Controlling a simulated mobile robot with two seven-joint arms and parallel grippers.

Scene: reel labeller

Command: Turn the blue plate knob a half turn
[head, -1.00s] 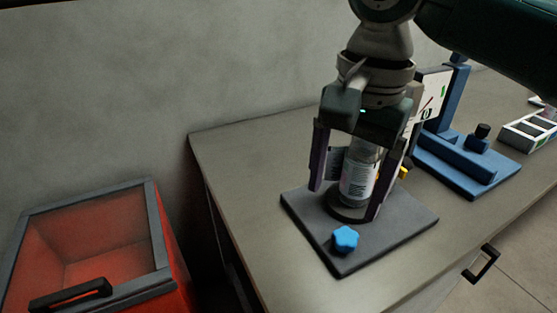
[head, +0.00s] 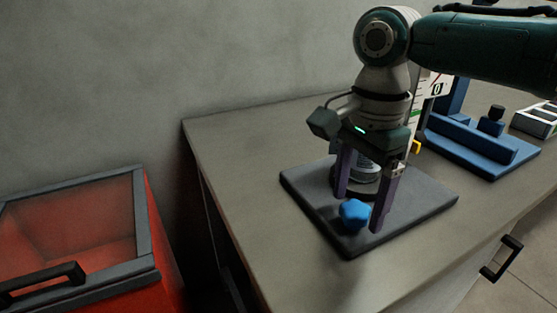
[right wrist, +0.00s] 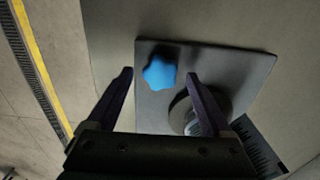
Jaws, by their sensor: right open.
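The blue plate knob (head: 354,213) is star-shaped and sits near the front left corner of a dark grey plate (head: 425,203) on the table. My right gripper (head: 360,212) is open and points down just behind and above the knob. In the right wrist view, the knob (right wrist: 160,72) lies ahead of and between the two spread fingertips (right wrist: 160,75), without visible contact. A reel or canister (head: 366,168) stands on a round dark base on the plate, mostly hidden behind the fingers. My left gripper is not in view.
A blue stand (head: 470,145) with a white panel is at the right on the table (head: 250,150). A red bin (head: 90,235) with a dark-handled clear lid stands at lower left. A black handle (head: 502,258) juts from the table front.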

